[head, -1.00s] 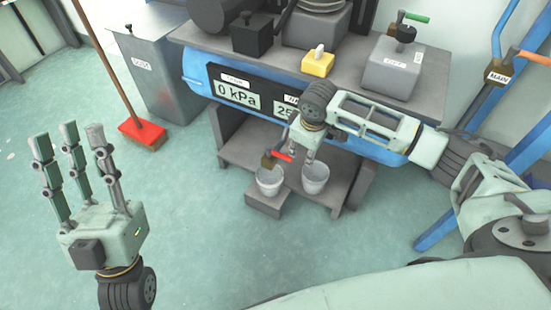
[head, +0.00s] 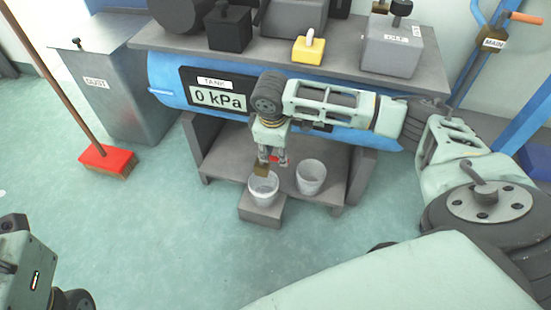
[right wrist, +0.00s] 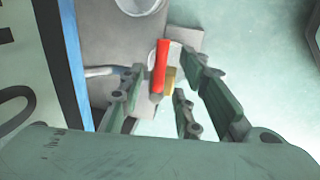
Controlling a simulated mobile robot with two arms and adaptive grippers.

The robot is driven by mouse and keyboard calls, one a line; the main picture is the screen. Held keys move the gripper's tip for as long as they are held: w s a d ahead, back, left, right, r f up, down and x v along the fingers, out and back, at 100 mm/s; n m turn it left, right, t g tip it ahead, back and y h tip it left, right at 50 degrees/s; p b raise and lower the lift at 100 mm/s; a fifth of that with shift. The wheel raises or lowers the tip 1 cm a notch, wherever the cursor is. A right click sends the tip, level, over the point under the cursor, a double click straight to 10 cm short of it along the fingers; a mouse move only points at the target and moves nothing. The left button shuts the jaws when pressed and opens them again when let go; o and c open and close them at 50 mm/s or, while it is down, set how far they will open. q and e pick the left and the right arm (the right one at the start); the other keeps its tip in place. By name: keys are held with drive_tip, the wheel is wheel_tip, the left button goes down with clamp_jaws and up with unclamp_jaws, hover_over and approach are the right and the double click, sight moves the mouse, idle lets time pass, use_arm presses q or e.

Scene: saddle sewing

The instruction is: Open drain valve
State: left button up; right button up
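The drain valve has a small brass body (head: 261,171) and a red lever (head: 279,160), under the front of the blue tank (head: 170,82). My right gripper (head: 272,157) points down at the valve and partly hides the lever. In the right wrist view the red lever (right wrist: 160,66) lies between the spread fingers (right wrist: 160,95), with gaps on both sides. The brass body (right wrist: 170,79) shows beside it. My right gripper is open and empty. Of my left gripper, only the body (head: 30,262) shows at the lower left; its fingers are out of frame.
A bucket (head: 263,188) stands on a grey block below the valve. A second bucket (head: 311,178) stands on the shelf to its right. The tank gauge (head: 217,97) reads 0 kPa. A red broom (head: 107,160) and a dust bin (head: 125,95) stand left. The floor in front is clear.

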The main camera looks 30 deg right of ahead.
drive_tip(key=shift+w+d+f+b, duration=0.15)
drive_tip(key=shift+f+b, duration=0.15)
drive_tip(key=shift+f, duration=0.4)
drive_tip(key=shift+w+d+f+b, duration=0.1)
drive_tip(key=shift+f+b, duration=0.15)
drive_tip(key=shift+f, duration=0.45)
drive_tip(key=shift+a, duration=0.1)
clamp_jaws()
